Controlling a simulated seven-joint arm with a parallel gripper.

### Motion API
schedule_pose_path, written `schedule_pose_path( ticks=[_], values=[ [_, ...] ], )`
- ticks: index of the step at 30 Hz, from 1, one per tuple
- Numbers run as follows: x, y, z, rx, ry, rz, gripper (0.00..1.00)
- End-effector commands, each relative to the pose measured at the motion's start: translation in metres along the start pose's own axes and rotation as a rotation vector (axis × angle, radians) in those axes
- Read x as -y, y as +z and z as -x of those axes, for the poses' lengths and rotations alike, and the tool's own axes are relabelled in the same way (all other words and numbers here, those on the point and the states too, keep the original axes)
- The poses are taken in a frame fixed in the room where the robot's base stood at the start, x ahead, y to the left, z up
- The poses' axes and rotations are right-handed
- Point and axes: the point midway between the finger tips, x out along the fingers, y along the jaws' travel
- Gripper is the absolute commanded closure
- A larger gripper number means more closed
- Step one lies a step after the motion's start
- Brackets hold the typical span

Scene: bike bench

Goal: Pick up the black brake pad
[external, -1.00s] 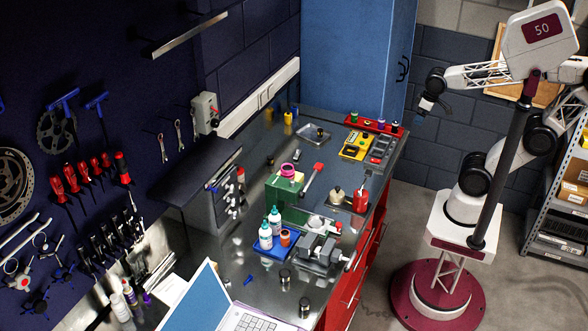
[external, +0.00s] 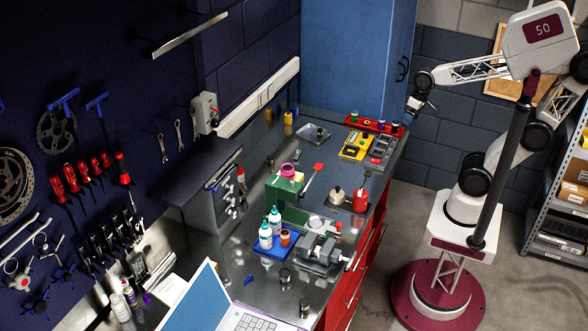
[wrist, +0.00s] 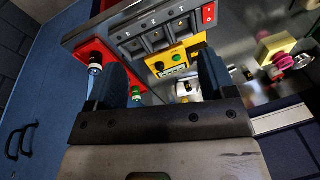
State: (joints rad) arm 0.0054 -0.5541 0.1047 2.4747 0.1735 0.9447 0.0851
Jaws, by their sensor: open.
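I cannot make out the black brake pad for certain. Dark shapes show in the slots of a grey three-slot holder (external: 381,148) at the far end of the bench, and a small dark thing lies in a shallow clear tray (external: 316,132). The holder also shows at the top of the wrist view (wrist: 155,38), its dark slots too small to identify. My gripper (external: 419,106) hangs in the air to the right of the bench's far end, beside the blue cabinet. In the wrist view its two fingers (wrist: 160,58) are wide apart, with nothing held between them.
A yellow box (external: 356,146) with a green button stands left of the holder. A red rack (external: 373,124) with small bottles lies behind them. The blue cabinet (external: 355,60) rises behind the bench. A red can (external: 360,199) and a vise (external: 320,252) stand nearer along the bench.

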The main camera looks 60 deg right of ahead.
Motion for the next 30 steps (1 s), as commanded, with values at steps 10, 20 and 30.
schedule_pose_path(
  ticks=[10,20,30],
  values=[
    [0.051,-0.058,-0.031,0.135,-0.214,-0.315,0.23],
    [0.096,-0.119,-0.065,0.273,-0.395,-0.635,0.23],
    [0.134,-0.188,-0.109,0.424,-0.557,-0.980,0.23]
  ],
)
